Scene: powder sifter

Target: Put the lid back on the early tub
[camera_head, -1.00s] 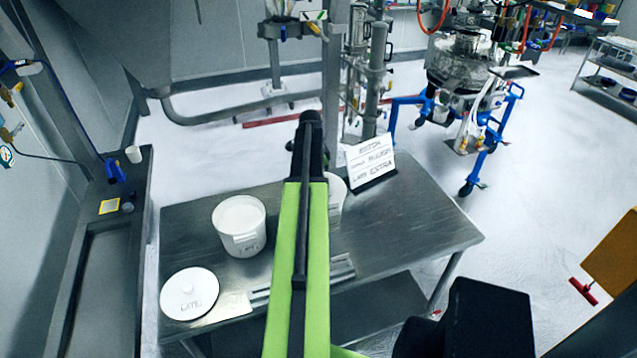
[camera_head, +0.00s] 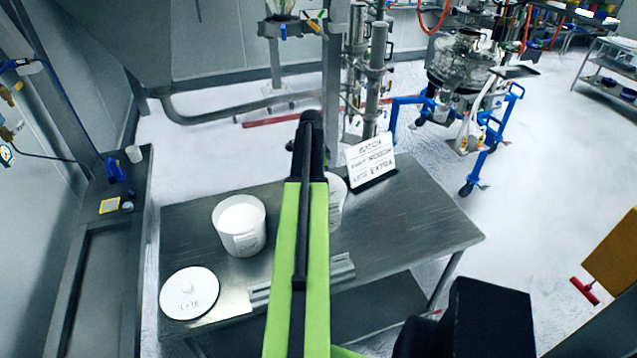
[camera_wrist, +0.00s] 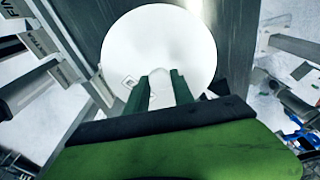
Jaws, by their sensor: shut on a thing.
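In the wrist view, my gripper (camera_wrist: 159,86) is shut on the knob of a round white lid (camera_wrist: 158,42). In the head view, my green arm hides the gripper and most of a white tub (camera_head: 337,203); only its right side shows. I cannot tell whether the held lid touches this tub. An open white tub (camera_head: 240,241) with a label and pale contents stands left of my arm. A white lid marked LATE (camera_head: 190,299) lies at the table's front left corner.
The steel table (camera_head: 420,225) is bare on its right side. A lettered sign (camera_head: 370,160) stands behind the partly hidden tub. Metal strips (camera_head: 342,268) lie near the front edge. A dark counter (camera_head: 110,225) stands left of the table.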

